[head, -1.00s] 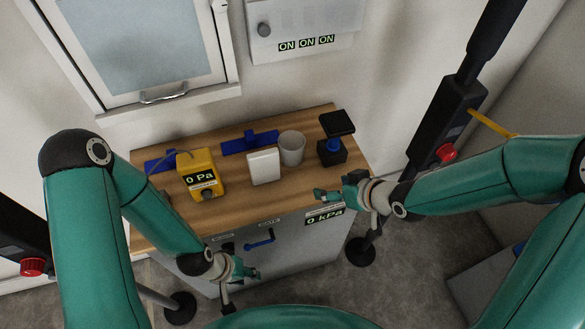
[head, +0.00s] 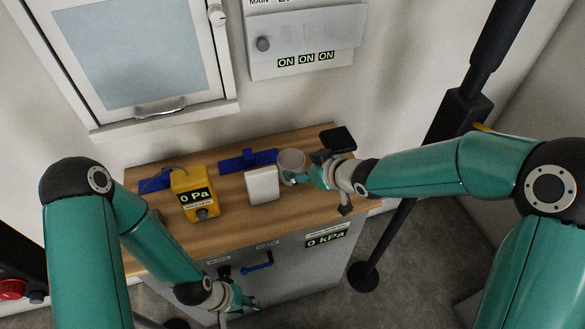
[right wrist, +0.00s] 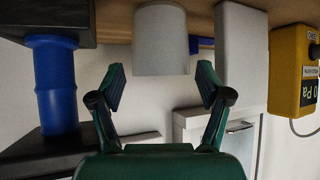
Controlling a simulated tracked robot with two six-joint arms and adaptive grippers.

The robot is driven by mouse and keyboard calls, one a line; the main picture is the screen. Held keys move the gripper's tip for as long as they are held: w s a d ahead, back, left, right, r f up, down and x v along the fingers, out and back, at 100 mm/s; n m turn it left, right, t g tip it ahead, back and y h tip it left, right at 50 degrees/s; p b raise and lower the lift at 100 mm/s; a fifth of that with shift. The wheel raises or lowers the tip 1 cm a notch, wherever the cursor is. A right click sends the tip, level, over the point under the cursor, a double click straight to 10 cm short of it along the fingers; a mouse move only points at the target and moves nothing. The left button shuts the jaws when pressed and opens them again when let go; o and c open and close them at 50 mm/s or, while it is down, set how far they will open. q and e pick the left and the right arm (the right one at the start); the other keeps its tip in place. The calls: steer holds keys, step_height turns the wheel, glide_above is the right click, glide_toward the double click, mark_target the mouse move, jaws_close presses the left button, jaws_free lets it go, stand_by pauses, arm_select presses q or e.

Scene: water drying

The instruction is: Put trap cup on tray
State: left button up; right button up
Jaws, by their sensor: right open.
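A light grey cup (head: 291,158), which looks like the trap cup, stands on the wooden worktop. In the right wrist view, which shows the scene upside down, the cup (right wrist: 161,40) is just ahead of the fingertips, centred between them. My right gripper (head: 301,180) is at the cup's near right side in the head view; it also shows in the right wrist view (right wrist: 161,82), open and empty. My left gripper (head: 242,304) hangs low in front of the cabinet, its fingers too small to judge. I cannot identify a tray for certain.
A white box (head: 262,186) stands close left of the cup. A black stand (head: 338,138) with a blue post (right wrist: 56,90) is on its other side. Blue pieces (head: 240,162) lie behind. A yellow gauge (head: 194,194) sits left. A closed windowed door (head: 150,110) is above.

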mark_target(284, 160)
steer(key=w+a, duration=0.1)
steer(key=w+a+f, duration=0.2)
steer(key=shift+w, duration=0.25)
steer(key=shift+r, duration=0.1)
steer(key=shift+c, duration=0.2)
steer(key=c, duration=0.8)
